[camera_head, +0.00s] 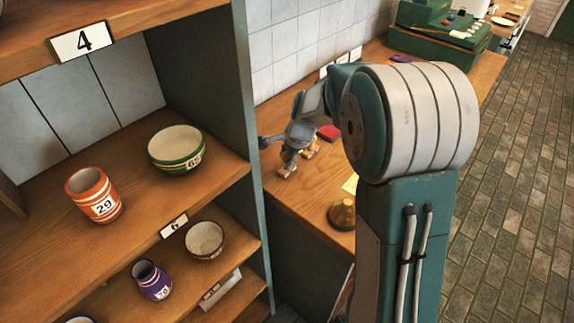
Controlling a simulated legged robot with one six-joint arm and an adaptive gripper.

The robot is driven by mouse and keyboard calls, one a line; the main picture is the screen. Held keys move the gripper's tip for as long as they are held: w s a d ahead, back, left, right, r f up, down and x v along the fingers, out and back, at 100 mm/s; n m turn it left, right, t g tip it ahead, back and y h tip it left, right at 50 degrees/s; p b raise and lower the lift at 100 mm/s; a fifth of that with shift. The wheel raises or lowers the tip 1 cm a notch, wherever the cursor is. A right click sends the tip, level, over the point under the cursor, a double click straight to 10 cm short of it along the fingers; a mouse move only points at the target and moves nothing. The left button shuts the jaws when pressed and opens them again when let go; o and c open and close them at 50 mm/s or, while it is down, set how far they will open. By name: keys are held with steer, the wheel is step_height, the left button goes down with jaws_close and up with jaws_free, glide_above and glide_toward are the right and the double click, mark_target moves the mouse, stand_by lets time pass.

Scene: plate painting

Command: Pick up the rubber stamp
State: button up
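My gripper (289,168) is over the wooden counter (300,205), left of the large arm joint, pointing down. Small tan wooden pieces (311,149) show right beside and behind its fingers; they look like the rubber stamp, but they are small and partly hidden. I cannot tell whether the fingers touch them or whether they are open or shut.
A shelf unit (250,130) stands close on the left, with a green-striped bowl (176,152), an orange cup (94,196), a purple vase (151,281) and a small bowl (205,241). A brass bell-like object (342,214) is near the counter's front. A green register (440,38) stands farther back.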

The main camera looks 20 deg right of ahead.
mark_target(286, 152)
jaws_close()
steer(key=shift+r, duration=0.5)
step_height(286, 152, up, 2)
steer(key=shift+d+r, duration=0.15)
steer(key=shift+r, duration=0.1)
steer(key=s+d+r, duration=0.1)
steer(key=d+r, duration=0.8)
steer(key=d, duration=0.4)
steer(key=shift+s+d+r, duration=0.25)
steer(key=shift+d, duration=0.15)
